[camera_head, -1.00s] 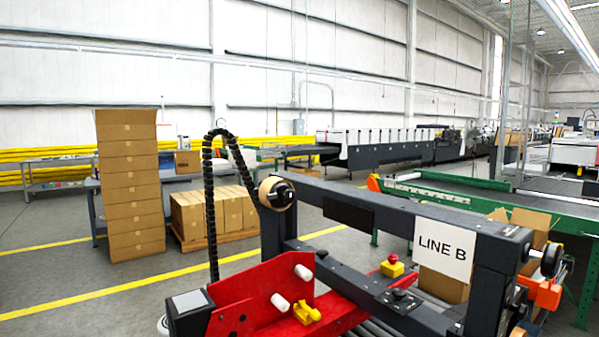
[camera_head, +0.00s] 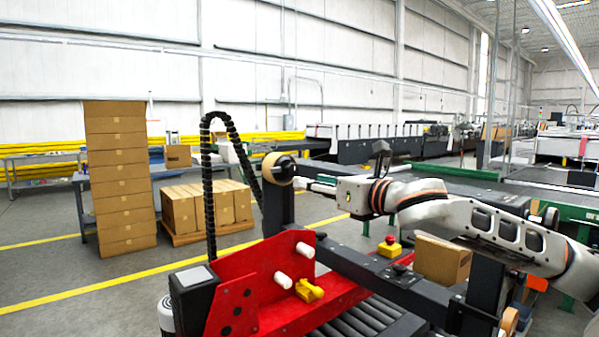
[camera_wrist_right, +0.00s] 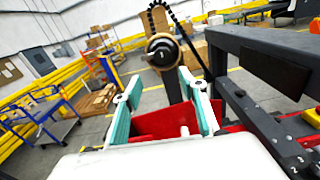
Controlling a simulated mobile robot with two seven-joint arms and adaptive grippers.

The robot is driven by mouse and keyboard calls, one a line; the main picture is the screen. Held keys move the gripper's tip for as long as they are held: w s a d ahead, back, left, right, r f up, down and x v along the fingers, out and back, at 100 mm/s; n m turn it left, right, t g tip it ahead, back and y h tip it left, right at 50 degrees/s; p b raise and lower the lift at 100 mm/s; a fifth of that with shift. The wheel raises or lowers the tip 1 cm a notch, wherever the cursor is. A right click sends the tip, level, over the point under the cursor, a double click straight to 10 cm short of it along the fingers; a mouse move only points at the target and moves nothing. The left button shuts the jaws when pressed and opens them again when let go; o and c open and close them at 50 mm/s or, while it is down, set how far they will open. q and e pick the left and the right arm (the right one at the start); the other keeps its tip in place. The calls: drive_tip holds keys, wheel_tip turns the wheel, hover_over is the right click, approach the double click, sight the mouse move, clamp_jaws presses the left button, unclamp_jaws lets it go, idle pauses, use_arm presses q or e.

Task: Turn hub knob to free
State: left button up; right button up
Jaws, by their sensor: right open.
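The hub knob (camera_head: 284,170) is black and sits at the centre of a tan tape roll (camera_head: 269,165) at the top of a dark post. In the right wrist view the knob (camera_wrist_right: 163,56) appears straight ahead, just beyond the fingertips. My right gripper (camera_head: 303,183) reaches in from the right, close to the right side of the knob. In the wrist view its green-padded fingers (camera_wrist_right: 160,82) are apart, with nothing held between them. I see no contact with the knob; the exact gap is hard to tell. My left gripper is not in view.
A red plate (camera_head: 262,285) with white pegs stands below the knob. A black cable chain (camera_head: 209,190) loops up beside the roll on the left. The dark frame beam (camera_wrist_right: 265,60) runs to the right. A yellow-and-red button (camera_head: 389,246) sits below my right arm.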

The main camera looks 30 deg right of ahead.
sight(295, 169)
drive_tip(key=shift+w+d+r+p, duration=0.1)
drive_tip(key=shift+w+r+p, duration=0.15)
drive_tip(key=shift+w, duration=0.95)
drive_tip(key=shift+w+r+p, duration=0.2)
drive_tip(key=shift+w+r, duration=0.15)
drive_tip(key=shift+w, duration=0.9)
drive_tip(key=shift+w+d+r+p, duration=0.1)
drive_tip(key=shift+w+r+p, duration=0.15)
drive_tip(key=shift+w, duration=0.95)
drive_tip(key=c, duration=1.1)
